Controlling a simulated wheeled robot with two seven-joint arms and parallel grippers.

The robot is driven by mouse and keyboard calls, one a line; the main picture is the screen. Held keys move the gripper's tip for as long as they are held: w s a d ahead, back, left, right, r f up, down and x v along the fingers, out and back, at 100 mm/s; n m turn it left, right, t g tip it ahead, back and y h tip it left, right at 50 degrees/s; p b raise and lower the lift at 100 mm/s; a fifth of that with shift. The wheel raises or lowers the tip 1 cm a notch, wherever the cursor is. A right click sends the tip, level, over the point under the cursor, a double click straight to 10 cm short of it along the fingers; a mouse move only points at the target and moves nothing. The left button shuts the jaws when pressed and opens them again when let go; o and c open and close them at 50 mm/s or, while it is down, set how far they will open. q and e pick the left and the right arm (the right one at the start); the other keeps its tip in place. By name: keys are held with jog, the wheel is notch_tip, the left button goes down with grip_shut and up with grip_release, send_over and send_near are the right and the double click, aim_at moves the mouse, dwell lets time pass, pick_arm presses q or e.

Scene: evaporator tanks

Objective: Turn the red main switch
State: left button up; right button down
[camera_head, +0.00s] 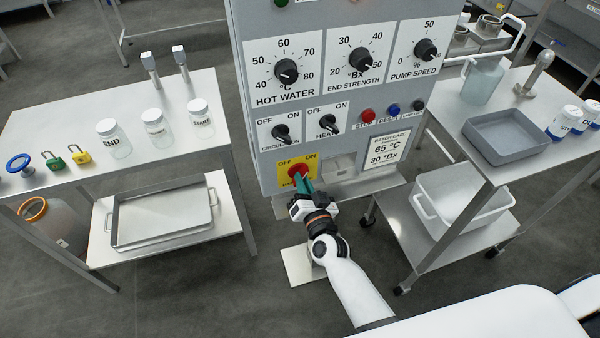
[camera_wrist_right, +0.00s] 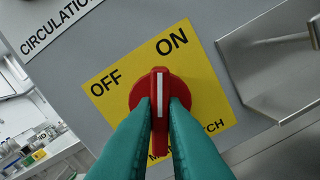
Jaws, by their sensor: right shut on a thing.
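The red main switch (camera_head: 298,170) sits on a yellow plate low on the grey control panel, marked OFF at left and ON at right. In the right wrist view its red handle (camera_wrist_right: 160,88) has a white line pointing straight up the picture, between the two words and nearer to ON. My right gripper (camera_head: 303,184) is shut on the handle, with one green finger on each side in the right wrist view (camera_wrist_right: 160,112). The fingers hide the lower part of the switch and some of the plate's lettering. My left gripper is not in view.
Above the switch are the CIRCULATION knob (camera_head: 280,132) and HEAT knob (camera_head: 327,123). A grey flap or box (camera_head: 340,167) is right of the yellow plate. Steel tables with jars (camera_head: 157,128) and a grey tray (camera_head: 505,138) flank the panel.

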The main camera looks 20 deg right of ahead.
jog(key=shift+n, duration=0.7)
jog(key=shift+n+p, duration=0.75)
jog(key=shift+n, duration=0.25)
